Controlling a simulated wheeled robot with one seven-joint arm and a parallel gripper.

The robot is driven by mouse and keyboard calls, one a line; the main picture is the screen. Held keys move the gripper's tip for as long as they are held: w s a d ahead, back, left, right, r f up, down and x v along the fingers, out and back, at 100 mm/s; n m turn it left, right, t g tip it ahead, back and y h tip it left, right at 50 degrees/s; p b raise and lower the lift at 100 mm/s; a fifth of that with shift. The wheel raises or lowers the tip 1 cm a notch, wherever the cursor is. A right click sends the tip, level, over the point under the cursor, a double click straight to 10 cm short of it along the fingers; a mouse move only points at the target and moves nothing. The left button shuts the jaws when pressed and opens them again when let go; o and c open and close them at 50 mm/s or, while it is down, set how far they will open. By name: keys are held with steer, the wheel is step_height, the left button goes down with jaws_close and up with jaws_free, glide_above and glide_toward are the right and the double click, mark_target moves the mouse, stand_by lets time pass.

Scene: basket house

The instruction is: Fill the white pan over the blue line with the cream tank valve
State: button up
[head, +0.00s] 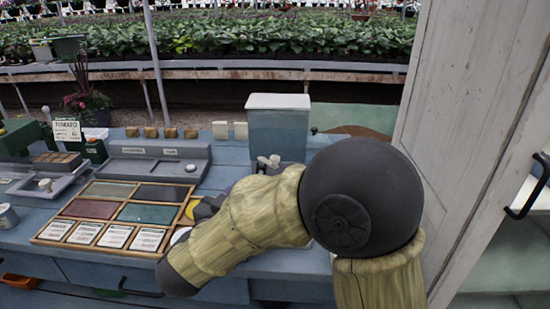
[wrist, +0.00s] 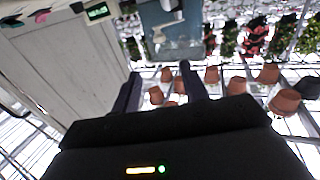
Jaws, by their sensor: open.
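The tank (head: 278,132) is a pale blue box with a white lid at the back of the blue bench. Its cream valve (head: 268,163) sticks out low on the front, just behind my arm. In the wrist view the tank (wrist: 185,28) and the pale valve (wrist: 158,38) lie beyond my fingertips. My gripper (wrist: 160,78) is open and empty, apart from the valve. In the head view my arm hides most of it. A small white edge (head: 180,236) shows beside my arm; I cannot tell whether it is the white pan. No blue line is visible.
A wooden-framed tray (head: 104,215) with coloured panels and labels lies left of my arm. Behind it stands a grey console (head: 158,158). A yellow round item (head: 192,208) is partly hidden by my arm. A tall whitish door (head: 470,130) stands at the right.

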mark_target(273, 160)
steer(key=b+x, duration=0.1)
steer(key=x, duration=1.5)
steer(key=c, duration=0.9)
